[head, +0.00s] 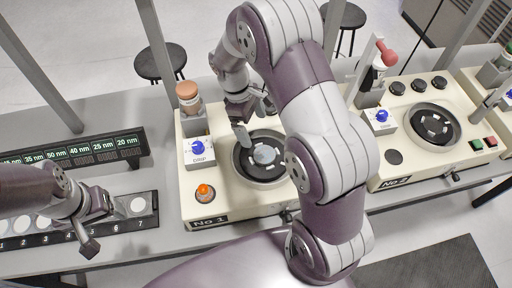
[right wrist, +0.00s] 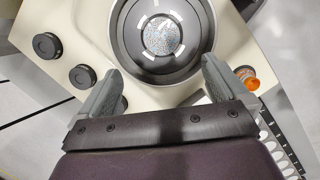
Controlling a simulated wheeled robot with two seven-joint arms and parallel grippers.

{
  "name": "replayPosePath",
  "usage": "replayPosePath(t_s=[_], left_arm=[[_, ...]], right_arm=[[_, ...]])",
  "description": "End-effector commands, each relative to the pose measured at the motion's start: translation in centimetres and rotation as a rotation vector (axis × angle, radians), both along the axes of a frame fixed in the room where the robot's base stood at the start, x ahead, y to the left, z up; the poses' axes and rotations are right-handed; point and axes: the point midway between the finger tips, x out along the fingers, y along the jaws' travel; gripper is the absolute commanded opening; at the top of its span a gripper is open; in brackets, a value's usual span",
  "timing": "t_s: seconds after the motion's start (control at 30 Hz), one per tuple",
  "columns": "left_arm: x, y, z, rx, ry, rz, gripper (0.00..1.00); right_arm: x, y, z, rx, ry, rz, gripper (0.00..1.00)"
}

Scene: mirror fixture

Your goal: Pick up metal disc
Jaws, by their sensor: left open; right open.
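A speckled grey metal disc (head: 264,155) lies in the dark round bowl (head: 246,172) of the cream machine marked No 1. In the right wrist view the disc (right wrist: 161,36) sits near the middle of the bowl, with pale marks around it. My right gripper (head: 242,122) is above the bowl's back left edge. Its two fingers are spread and empty in the right wrist view (right wrist: 161,72), with the disc beyond and between them, not touched. My left gripper (head: 104,222) is open and empty above the numbered tray at the left.
The numbered tray (head: 150,226) holds pale round discs. A sign rack with nm labels (head: 85,147) stands behind it. Machine No 2 (head: 400,168) stands at right. My right arm crosses the middle.

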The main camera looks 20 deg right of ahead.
Motion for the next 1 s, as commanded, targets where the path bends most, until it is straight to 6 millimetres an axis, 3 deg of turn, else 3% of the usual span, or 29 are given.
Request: replayPosePath(t_s=[0.2,0.37,0.6,0.83,0.87,1.0], left_arm=[[0.0,0.0,1.3,0.000,0.000,0.000,0.75],[0.0,0.0,2.1,0.000,0.000,0.000,0.75],[0.0,0.0,3.5,0.000,-0.001,0.000,0.75],[0.0,0.0,3.3,0.000,0.000,0.000,0.75],[0.0,0.0,3.3,0.000,0.000,0.000,0.75],[0.0,0.0,3.3,0.000,0.000,0.000,0.75]], right_arm=[[-1.1,-0.8,-4.3,0.000,0.003,-0.003,1.00],[-1.5,-1.2,-6.0,0.001,0.002,-0.004,1.00],[-2.5,-1.8,-10.0,0.001,0.001,-0.004,1.00],[-2.5,-1.9,-10.5,0.001,-0.003,-0.003,1.00],[-2.5,-1.9,-10.5,0.001,-0.003,-0.003,0.96],[-2.5,-1.9,-10.5,0.001,-0.002,-0.003,0.51]])
